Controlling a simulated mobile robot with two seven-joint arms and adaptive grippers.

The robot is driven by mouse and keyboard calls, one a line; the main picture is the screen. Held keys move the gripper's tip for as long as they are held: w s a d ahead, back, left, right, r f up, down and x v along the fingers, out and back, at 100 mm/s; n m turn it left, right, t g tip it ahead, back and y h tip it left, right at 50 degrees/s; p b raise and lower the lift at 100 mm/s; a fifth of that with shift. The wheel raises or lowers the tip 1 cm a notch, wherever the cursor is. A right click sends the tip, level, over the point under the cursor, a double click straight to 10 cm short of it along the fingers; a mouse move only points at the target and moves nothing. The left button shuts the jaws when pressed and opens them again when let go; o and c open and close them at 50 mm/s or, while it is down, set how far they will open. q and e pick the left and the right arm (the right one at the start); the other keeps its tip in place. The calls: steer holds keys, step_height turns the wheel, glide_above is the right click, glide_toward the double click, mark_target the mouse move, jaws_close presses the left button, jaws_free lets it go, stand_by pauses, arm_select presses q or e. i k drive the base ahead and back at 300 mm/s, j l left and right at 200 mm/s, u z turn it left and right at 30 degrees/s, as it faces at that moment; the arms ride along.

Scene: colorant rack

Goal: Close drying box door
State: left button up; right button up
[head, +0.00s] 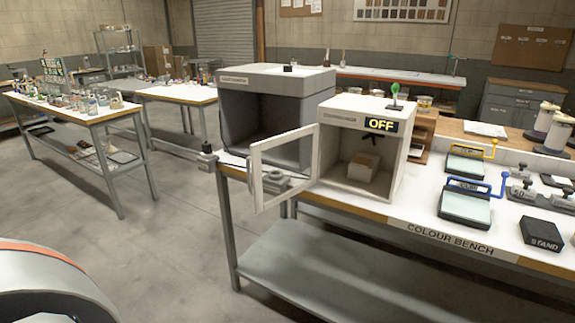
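The drying box (385,123) is a white cabinet on the colour bench, with an "OFF" display (381,124) on its upper front. Its door (255,172), a white frame with a clear pane, stands wide open, swung out to the left past the bench's front edge. Inside the box are a pale block (361,167) and a dark, fan-like shape (371,138) on the back wall. Neither of my grippers is in view.
A larger grey viewing booth (277,82) stands left of the box, behind the door. To the right are trays with yellow (466,163) and blue (466,205) handles and a black "STAND" block (541,235). The floor (165,240) left of the bench is clear.

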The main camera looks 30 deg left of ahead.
mark_target(256, 149)
steer(key=i+j+z, duration=0.3)
steer(key=j+z, duration=0.15)
steer(key=j, duration=1.45)
steer(key=j+z, duration=0.45)
steer(key=j, duration=1.45)
